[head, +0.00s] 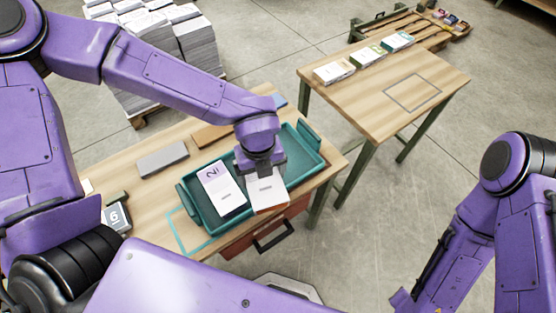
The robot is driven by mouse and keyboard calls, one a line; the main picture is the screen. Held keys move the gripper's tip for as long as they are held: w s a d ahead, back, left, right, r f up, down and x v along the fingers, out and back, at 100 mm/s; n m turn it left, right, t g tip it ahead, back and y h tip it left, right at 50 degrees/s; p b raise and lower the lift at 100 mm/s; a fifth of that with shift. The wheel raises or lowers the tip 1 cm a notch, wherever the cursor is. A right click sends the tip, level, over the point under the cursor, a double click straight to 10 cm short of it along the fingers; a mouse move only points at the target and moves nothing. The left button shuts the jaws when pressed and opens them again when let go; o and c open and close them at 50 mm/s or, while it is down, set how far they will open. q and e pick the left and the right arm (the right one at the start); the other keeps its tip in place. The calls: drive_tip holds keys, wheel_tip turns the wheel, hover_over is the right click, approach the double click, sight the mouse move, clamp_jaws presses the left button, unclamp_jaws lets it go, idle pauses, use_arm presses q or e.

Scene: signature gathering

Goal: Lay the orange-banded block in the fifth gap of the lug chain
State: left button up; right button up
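My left gripper (262,172) reaches down over the teal tray (308,148) on the near table. Directly under it is a white block (268,194) with an orange strip along its near edge. The gripper covers the block's far end, and I cannot tell whether its fingers are closed on it. Beside it, to the left, a white block with a purple band marked 2 (222,190) lies tilted in the tray. My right arm shows at the lower right, but its gripper is out of view. I cannot make out a lug chain.
A grey block (162,159) and a numbered display (116,216) are on the near table (150,210). A second table (430,75) carries a row of banded white stacks (367,55) and an empty outlined square. Paper piles stand behind. Floor lies clear between the tables.

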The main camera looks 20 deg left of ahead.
use_arm(q)
drive_tip(key=n, duration=0.2)
drive_tip(key=shift+n, duration=0.4)
drive_tip(key=shift+w, duration=0.15)
drive_tip(key=w+f+p, duration=0.1)
drive_tip(key=w+f, duration=0.2)
drive_tip(key=w, duration=0.1)
drive_tip(key=w+f+p, duration=0.2)
drive_tip(key=w+f, duration=0.1)
drive_tip(key=w, duration=0.2)
drive_tip(key=w+f+p, duration=0.1)
drive_tip(key=w+f, duration=0.2)
drive_tip(key=w, duration=0.1)
drive_tip(key=shift+w+a+f+p, duration=0.2)
drive_tip(key=shift+w+f+p, duration=0.15)
drive_tip(key=shift+f+p, duration=0.05)
wheel_tip(320, 180, down, 2)
drive_tip(key=shift+w+f, duration=0.1)
drive_tip(key=shift+f, duration=0.5)
drive_tip(key=o, duration=0.9)
drive_tip(key=shift+c, duration=0.2)
drive_tip(key=shift+o, duration=0.4)
